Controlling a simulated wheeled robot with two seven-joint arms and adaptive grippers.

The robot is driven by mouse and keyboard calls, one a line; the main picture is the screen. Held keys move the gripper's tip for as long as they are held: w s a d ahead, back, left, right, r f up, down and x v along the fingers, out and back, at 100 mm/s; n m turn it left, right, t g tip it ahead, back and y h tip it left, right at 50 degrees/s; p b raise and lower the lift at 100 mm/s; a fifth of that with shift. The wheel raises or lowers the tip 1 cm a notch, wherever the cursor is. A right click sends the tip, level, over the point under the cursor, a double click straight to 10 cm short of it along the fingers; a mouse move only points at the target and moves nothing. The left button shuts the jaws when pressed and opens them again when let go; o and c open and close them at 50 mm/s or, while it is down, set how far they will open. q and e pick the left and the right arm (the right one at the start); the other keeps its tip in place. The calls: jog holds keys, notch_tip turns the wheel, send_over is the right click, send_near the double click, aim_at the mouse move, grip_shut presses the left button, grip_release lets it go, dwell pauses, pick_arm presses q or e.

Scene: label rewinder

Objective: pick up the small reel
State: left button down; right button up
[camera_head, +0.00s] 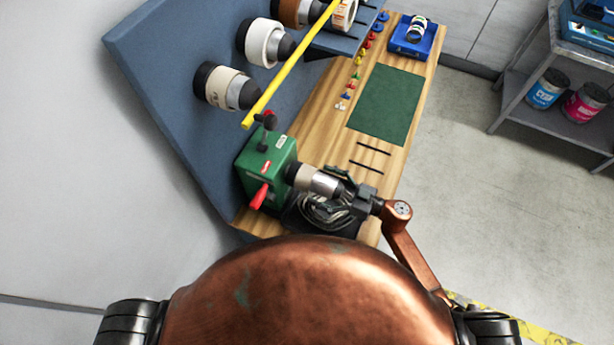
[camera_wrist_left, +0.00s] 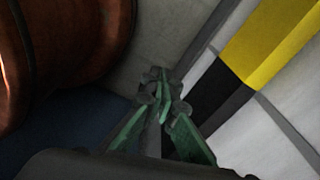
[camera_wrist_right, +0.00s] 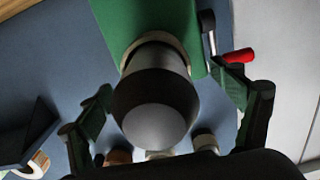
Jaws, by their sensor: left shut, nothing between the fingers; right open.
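The small reel is not named apart in these frames; a beige reel (camera_head: 300,174) sits on the spindle of the green rewinder (camera_head: 258,178). A grey-ended dark cylinder (camera_wrist_right: 155,108) in front of the beige rim (camera_wrist_right: 152,42) faces my right wrist camera. My right gripper (camera_head: 330,190) is open, its fingers on either side of this cylinder, with visible gaps in the wrist view and nothing gripped. Another small reel (camera_head: 417,28) sits in a blue holder (camera_head: 409,46) at the far end of the bench. My left gripper (camera_wrist_left: 161,88) is shut and empty, away from the bench.
Several reels, including a white one (camera_head: 262,42), hang on the blue panel (camera_head: 170,60). A yellow bar (camera_head: 290,65) crosses in front. A green mat (camera_head: 386,104) lies bare on the wooden bench (camera_head: 325,135). The rewinder's red handle (camera_wrist_right: 238,56) stands close to one right finger.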

aim_at(311, 179)
jog(key=x, duration=0.3)
jog(key=shift+w+a+r, duration=0.1)
jog(key=shift+w+a, duration=0.15)
jog(key=shift+w, duration=0.1)
jog(key=c, duration=1.4)
pick_arm(q)
jog(key=shift+w+r, duration=0.25)
jog(key=shift+w, duration=0.2)
jog(key=shift+w+r, duration=0.2)
jog(key=shift+w, duration=0.25)
pick_arm(e)
jog(key=shift+o, duration=0.2)
